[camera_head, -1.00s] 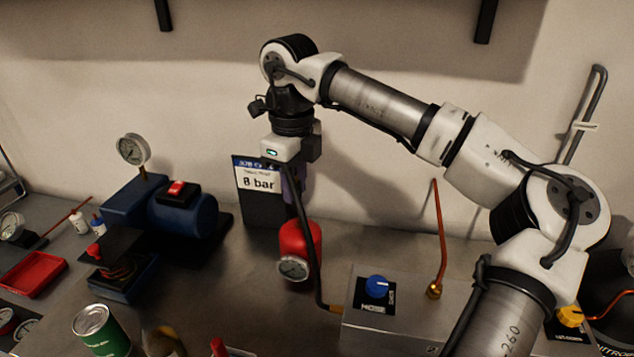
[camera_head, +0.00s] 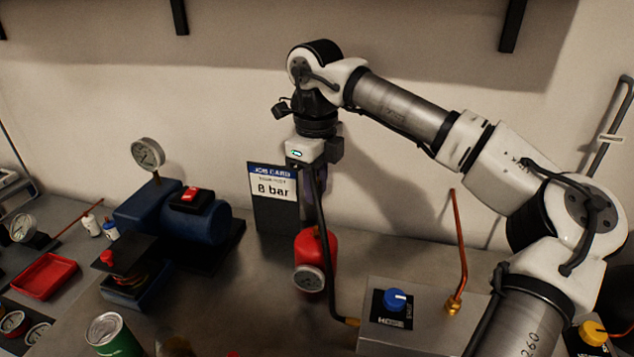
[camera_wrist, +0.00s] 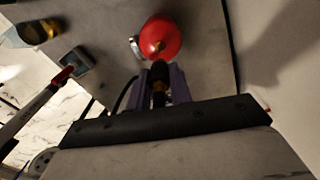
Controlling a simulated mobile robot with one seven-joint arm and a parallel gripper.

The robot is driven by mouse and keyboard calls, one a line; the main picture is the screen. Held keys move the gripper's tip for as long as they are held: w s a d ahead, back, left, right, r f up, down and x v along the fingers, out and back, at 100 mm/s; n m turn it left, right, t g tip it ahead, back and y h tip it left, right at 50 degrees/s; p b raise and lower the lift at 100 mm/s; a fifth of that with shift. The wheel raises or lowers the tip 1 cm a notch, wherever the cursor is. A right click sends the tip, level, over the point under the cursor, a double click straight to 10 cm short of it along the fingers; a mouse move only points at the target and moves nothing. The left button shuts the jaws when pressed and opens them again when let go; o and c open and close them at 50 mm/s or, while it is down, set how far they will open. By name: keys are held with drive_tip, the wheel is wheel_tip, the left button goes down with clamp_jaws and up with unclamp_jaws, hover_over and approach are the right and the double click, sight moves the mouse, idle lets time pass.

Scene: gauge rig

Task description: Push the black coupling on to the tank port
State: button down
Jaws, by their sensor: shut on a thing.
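The red tank (camera_head: 322,252) stands upright on the bench with a round gauge (camera_head: 309,279) on its front. In the wrist view the tank (camera_wrist: 160,35) lies just beyond my fingertips, with a small brass-coloured port (camera_wrist: 157,47) on it. My gripper (camera_wrist: 159,84) has purple fingers shut on the black coupling (camera_wrist: 158,71), which points toward the port. I cannot tell whether coupling and port touch. In the head view my gripper (camera_head: 313,207) is above the tank, its fingers partly hidden behind the black hose (camera_head: 324,240).
A job card (camera_head: 273,183) reading 8 bar stands behind. A blue compressor (camera_head: 190,217) is on the left. A grey box (camera_head: 410,330) with a blue hose knob (camera_head: 396,299) and an upright copper tube (camera_head: 457,245) is on the right. A red tray (camera_head: 47,276) lies far left.

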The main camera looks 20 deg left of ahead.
sight(316, 226)
drive_tip(key=shift+f+b, duration=1.8)
drive_tip(key=shift+f, duration=0.85)
drive_tip(key=shift+f+b, duration=0.8)
drive_tip(key=shift+f, duration=0.35)
drive_tip(key=shift+f, duration=0.25)
drive_tip(key=c, duration=0.9)
unclamp_jaws()
drive_tip(key=shift+o, duration=0.2)
drive_tip(key=shift+r, duration=0.1)
